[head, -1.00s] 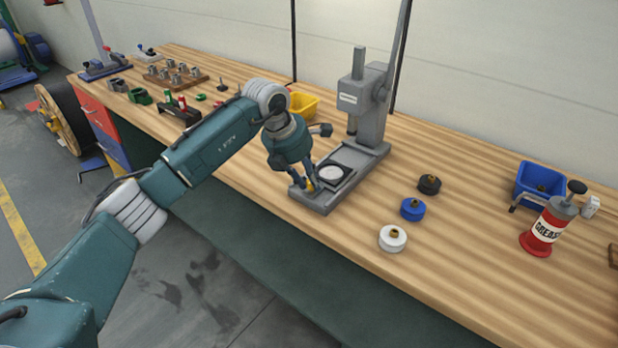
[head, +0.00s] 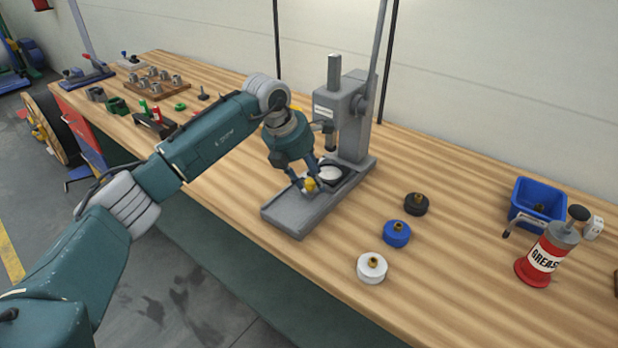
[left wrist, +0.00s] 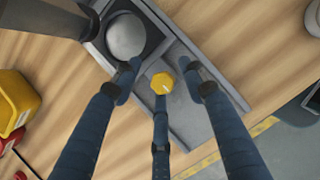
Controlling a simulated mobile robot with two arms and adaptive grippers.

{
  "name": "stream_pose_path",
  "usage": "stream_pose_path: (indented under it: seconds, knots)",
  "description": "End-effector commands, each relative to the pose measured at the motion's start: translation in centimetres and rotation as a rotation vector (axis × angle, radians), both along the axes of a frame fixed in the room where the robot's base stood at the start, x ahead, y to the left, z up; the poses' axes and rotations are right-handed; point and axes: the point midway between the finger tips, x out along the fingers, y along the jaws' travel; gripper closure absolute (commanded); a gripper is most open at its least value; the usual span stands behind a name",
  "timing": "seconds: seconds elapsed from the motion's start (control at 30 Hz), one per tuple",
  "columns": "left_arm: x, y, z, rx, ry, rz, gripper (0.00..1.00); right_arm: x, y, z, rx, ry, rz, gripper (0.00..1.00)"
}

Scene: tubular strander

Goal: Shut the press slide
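The grey bench press (head: 341,113) stands on the workbench with its long base (head: 296,212) toward the front edge. Its slide, a dark plate with a pale round disc (head: 330,174), sits far back on the base near the column, roughly under the ram. The slide's yellow knob (head: 310,185) is at its front; it also shows in the left wrist view (left wrist: 162,83). My left gripper (head: 306,184) is down at the knob, its fingers spread around it. In the left wrist view gaps show between the two side fingers and the knob; the third finger is close beside it.
White (head: 372,268), blue (head: 397,233) and black (head: 416,204) round pieces with brass tops stand right of the press. A red grease can (head: 546,256) and blue bin (head: 538,200) are farther right. A yellow bin (left wrist: 14,102) is near the press.

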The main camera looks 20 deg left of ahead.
Motion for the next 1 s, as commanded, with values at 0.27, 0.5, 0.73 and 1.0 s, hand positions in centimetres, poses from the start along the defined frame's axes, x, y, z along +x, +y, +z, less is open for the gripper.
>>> stream_pose_path:
  seconds: [0.27,0.5,0.73,1.0]
  knots:
    - [-0.1,0.1,-0.2,0.002,0.006,0.001,0.59,3.5,0.3,0.2,0.006,-0.053,0.0,0.6]
    - [-0.7,0.7,1.9,0.003,0.001,0.001,0.59,3.0,-0.3,0.2,-0.001,-0.044,0.0,0.6]
    - [-2.2,1.8,6.4,0.003,0.0,0.001,0.59,2.8,-0.2,0.2,0.0,-0.041,0.0,0.6]
    - [-3.6,2.6,10.2,0.001,0.002,0.001,0.59,2.7,-0.2,0.1,-0.001,-0.039,0.0,0.6]
